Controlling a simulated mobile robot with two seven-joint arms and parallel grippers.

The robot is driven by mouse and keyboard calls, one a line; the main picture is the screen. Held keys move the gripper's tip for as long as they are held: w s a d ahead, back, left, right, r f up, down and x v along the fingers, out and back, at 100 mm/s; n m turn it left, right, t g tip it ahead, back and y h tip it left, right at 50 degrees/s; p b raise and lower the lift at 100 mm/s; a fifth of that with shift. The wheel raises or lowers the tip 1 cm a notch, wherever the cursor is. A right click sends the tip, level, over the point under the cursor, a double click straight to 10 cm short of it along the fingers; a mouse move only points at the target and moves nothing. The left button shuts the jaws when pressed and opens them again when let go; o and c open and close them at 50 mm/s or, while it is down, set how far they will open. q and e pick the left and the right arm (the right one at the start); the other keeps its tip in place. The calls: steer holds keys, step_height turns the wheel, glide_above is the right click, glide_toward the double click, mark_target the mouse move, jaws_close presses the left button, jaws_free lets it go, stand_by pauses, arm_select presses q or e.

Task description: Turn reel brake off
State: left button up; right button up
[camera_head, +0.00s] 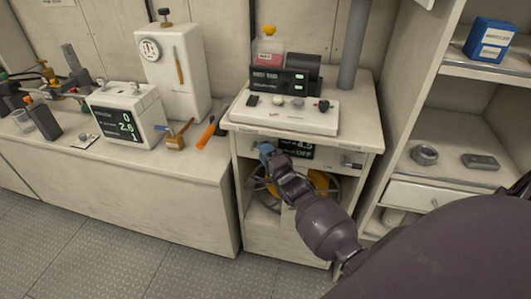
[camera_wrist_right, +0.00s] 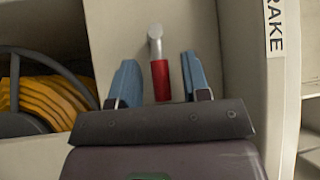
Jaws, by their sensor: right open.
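The brake lever has a red grip (camera_wrist_right: 160,80) on a bent grey metal stem, beside a label (camera_wrist_right: 276,28) reading "BRAKE" in the right wrist view. My right gripper (camera_wrist_right: 160,82) is open, with its blue fingers on either side of the red grip. A gap shows on both sides, so the grip is not clamped. In the head view my right gripper (camera_head: 267,150) is at the cabinet front; the lever cannot be made out there. The reel with yellow-orange hose (camera_head: 320,184) sits in the cabinet's open bay, partly hidden by my arm. My left gripper is out of view.
The cabinet top (camera_head: 357,95) carries a control panel and a red bottle (camera_head: 267,50). Shelves (camera_head: 455,140) stand at right. The floor (camera_head: 190,270) at front left is clear.

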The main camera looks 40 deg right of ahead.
steer(key=c, duration=0.6)
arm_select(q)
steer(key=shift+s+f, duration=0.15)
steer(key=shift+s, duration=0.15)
arm_select(e)
jaws_close()
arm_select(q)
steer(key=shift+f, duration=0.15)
arm_select(e)
steer(key=shift+f, duration=0.15)
